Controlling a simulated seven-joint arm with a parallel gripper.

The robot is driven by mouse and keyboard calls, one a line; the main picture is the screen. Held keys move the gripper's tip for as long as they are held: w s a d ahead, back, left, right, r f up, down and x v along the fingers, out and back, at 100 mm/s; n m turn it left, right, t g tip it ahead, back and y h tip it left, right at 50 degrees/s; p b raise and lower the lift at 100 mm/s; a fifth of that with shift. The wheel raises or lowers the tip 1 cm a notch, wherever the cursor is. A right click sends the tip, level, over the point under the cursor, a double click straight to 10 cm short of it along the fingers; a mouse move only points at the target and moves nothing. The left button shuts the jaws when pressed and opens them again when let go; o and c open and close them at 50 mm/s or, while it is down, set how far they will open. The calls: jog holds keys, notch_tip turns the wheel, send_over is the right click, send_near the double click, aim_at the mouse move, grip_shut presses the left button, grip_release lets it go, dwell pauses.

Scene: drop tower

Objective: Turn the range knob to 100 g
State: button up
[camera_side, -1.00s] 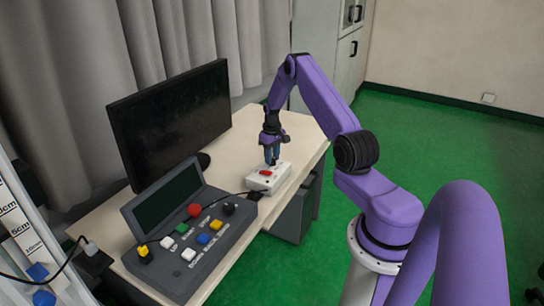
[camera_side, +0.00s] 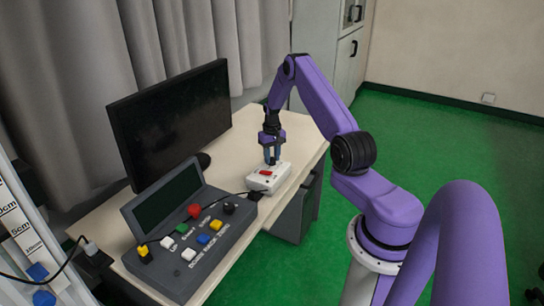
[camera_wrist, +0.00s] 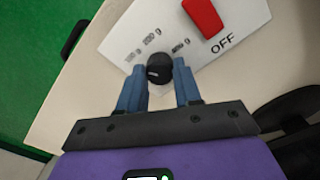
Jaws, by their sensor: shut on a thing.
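The white box with the range knob stands on the desk in the side view (camera_side: 268,178). In the wrist view its panel (camera_wrist: 237,50) carries three printed gram marks around the knob; they are too blurred to read surely. The black round knob (camera_wrist: 159,68) has a short light pointer mark on its top. My gripper (camera_wrist: 160,78) is shut on the knob, one blue finger on each side. In the side view my gripper (camera_side: 273,158) points down at the box, and the knob is hidden by the fingers.
A red switch (camera_wrist: 203,16) marked OFF sits on the same panel, beside the knob. In the side view, a grey console (camera_side: 190,240) with coloured buttons and a black monitor (camera_side: 172,120) stand on the desk. A black cable runs beside the box.

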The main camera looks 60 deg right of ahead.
aim_at(272, 158)
jog(key=o, duration=1)
jog(key=shift+o, duration=0.2)
notch_tip(272, 158, up, 18)
jog(key=shift+f, duration=0.25)
